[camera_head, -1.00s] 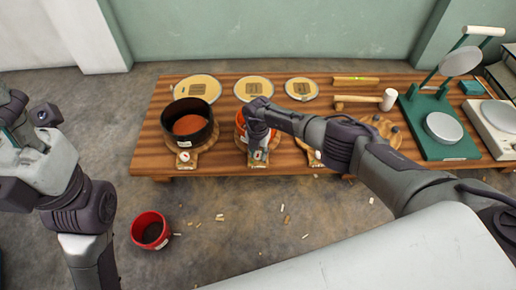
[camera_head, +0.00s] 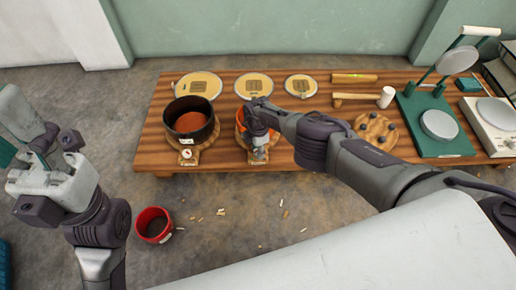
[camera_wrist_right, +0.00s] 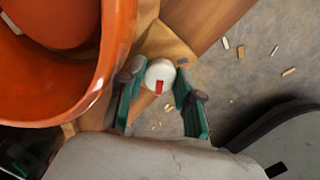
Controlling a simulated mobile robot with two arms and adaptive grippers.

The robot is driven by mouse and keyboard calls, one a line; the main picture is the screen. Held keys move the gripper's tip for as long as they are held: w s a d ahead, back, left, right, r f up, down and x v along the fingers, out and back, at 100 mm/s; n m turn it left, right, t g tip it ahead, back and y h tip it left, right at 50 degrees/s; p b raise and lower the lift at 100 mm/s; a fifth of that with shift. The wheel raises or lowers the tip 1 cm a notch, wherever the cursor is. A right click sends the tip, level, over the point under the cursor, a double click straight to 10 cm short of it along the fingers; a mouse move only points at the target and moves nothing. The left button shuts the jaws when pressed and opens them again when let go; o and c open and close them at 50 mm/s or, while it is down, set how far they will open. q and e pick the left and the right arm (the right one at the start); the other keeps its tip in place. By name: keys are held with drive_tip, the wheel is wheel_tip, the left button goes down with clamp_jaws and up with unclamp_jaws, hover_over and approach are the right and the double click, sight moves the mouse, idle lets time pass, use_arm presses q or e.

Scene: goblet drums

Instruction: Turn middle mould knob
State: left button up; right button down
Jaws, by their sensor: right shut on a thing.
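The middle mould is an orange pot on a wooden base, mostly hidden behind my right gripper (camera_head: 258,146) in the head view. It fills the left of the right wrist view as an orange rim (camera_wrist_right: 108,75). Its knob (camera_wrist_right: 160,73) is white and round with a red mark on the lower part of its face. My right gripper's green-backed fingers (camera_wrist_right: 160,95) stand on both sides of the knob and are shut on it. My left gripper (camera_head: 52,180) hangs off the table at the left; its jaw opening is unclear.
A black-walled mould (camera_head: 190,118) with its own knob (camera_head: 186,154) stands left of the middle one. Round lids (camera_head: 254,86) lie behind. A mallet (camera_head: 386,97) and a green press (camera_head: 432,125) are to the right. A red bucket (camera_head: 153,225) stands on the floor.

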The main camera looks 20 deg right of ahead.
drive_tip(key=shift+m, duration=0.4)
drive_tip(key=c, duration=0.8)
unclamp_jaws()
drive_tip(key=shift+w+r, duration=0.2)
drive_tip(key=shift+r, duration=0.35)
drive_tip(key=shift+s+r, duration=0.15)
drive_tip(key=shift+r, duration=3.3)
drive_tip(key=shift+s+a, duration=0.1)
